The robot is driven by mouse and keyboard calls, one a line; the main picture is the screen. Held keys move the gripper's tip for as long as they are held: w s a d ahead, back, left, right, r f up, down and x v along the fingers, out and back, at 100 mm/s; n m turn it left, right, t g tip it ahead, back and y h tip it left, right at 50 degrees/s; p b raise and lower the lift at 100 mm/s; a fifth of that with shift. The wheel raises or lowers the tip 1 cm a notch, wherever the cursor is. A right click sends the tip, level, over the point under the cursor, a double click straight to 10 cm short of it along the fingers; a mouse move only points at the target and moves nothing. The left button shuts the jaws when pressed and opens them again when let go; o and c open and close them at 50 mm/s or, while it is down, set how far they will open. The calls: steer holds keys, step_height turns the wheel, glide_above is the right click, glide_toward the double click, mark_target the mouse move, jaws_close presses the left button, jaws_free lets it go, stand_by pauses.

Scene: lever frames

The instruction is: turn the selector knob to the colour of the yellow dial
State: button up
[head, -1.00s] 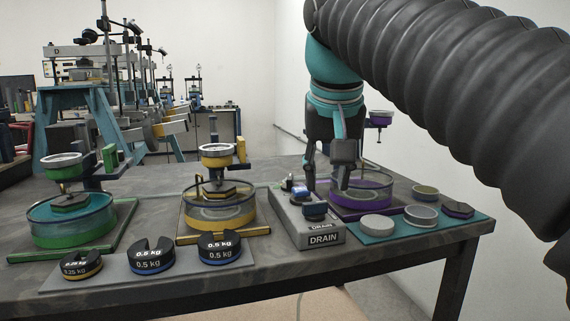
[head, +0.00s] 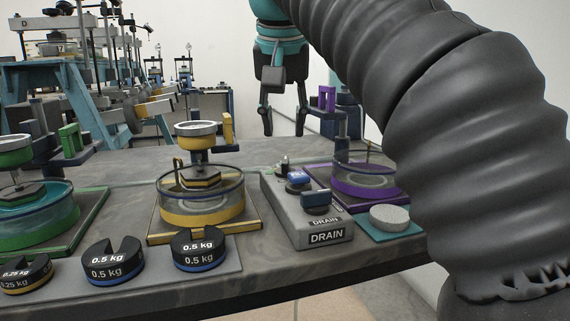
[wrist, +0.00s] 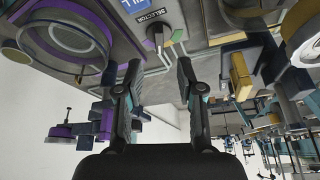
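The grey control box (head: 275,212) bears a DRAIN label and blue knobs or levers. In the wrist view a dark selector knob (wrist: 158,34) sits by a SELECTOR label (wrist: 150,15), with short coloured marks fanning out beside it. Which colour it points to is hard to tell. In the head view it is small at the box's far end. The yellow dial (head: 195,128) stands on a post over the yellow-ringed basin (head: 200,217); its face is too small to read. My gripper (head: 284,125) is open and empty, above and beyond the box, apart from the knob.
A green basin (head: 35,230) stands left, a purple basin (head: 365,188) right of the box. Black weights (head: 113,262) line the table's front. A pale disc (head: 389,218) lies on a teal mat (head: 400,235). My arm hides the right side.

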mark_target(286, 160)
steer(key=b+x, duration=0.2)
steer(key=x, duration=0.5)
steer(key=shift+f, duration=0.15)
jaws_close()
